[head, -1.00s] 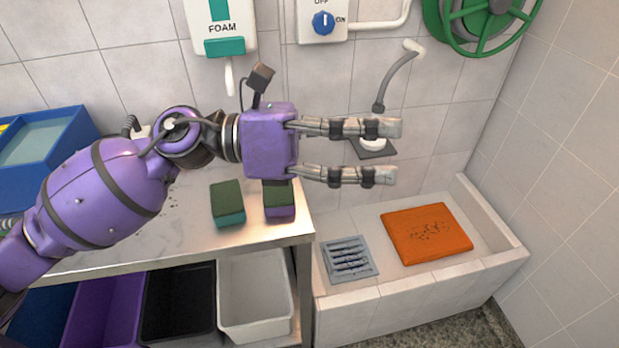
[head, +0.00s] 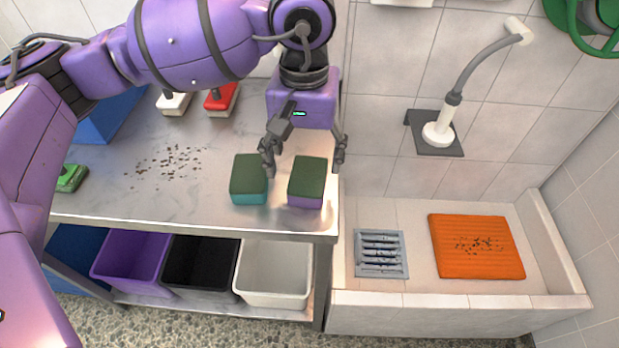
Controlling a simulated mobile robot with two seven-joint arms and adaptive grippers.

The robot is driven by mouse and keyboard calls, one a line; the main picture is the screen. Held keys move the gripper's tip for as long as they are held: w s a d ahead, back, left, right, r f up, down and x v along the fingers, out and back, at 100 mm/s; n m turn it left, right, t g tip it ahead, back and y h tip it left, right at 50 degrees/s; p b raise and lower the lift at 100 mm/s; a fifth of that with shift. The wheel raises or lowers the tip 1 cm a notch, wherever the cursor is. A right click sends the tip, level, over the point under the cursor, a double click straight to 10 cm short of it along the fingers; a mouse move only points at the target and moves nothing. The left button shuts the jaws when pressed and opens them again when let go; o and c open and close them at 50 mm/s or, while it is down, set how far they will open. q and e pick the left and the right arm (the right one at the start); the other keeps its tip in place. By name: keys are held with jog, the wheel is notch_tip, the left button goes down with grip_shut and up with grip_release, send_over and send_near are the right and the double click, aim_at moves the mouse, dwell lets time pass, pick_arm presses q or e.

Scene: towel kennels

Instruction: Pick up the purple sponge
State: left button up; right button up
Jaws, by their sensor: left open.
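The purple sponge (head: 305,202) lies near the right front corner of the steel table, with a dark green top and a purple lower side. A teal sponge (head: 249,197) with the same green top lies just left of it. My left gripper (head: 304,166) is open and points down, its fingers apart above and behind the purple sponge. The left finger is over the gap near the teal sponge, and the right finger is past the purple sponge's right side. I cannot tell whether a finger touches either sponge. My right gripper is not in view.
The steel table (head: 120,205) carries dark crumbs, a green brush (head: 72,178), and a white and a red brush (head: 220,98) at the back. Bins, including a white one (head: 273,290), stand below.

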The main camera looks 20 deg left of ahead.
aim_at(308, 175)
pick_arm(q)
jog(key=f, duration=0.4)
jog(key=shift+d+f+p, duration=0.2)
jog(key=shift+f+p, duration=0.1)
jog(key=shift+w+f, duration=0.1)
jog(key=shift+f, duration=0.1)
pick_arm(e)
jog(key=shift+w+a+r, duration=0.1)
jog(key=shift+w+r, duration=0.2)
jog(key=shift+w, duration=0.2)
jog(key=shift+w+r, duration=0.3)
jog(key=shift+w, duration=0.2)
pick_arm(q)
jog(key=c, duration=0.7)
jog(key=shift+r, duration=0.15)
jog(key=shift+c, duration=0.7)
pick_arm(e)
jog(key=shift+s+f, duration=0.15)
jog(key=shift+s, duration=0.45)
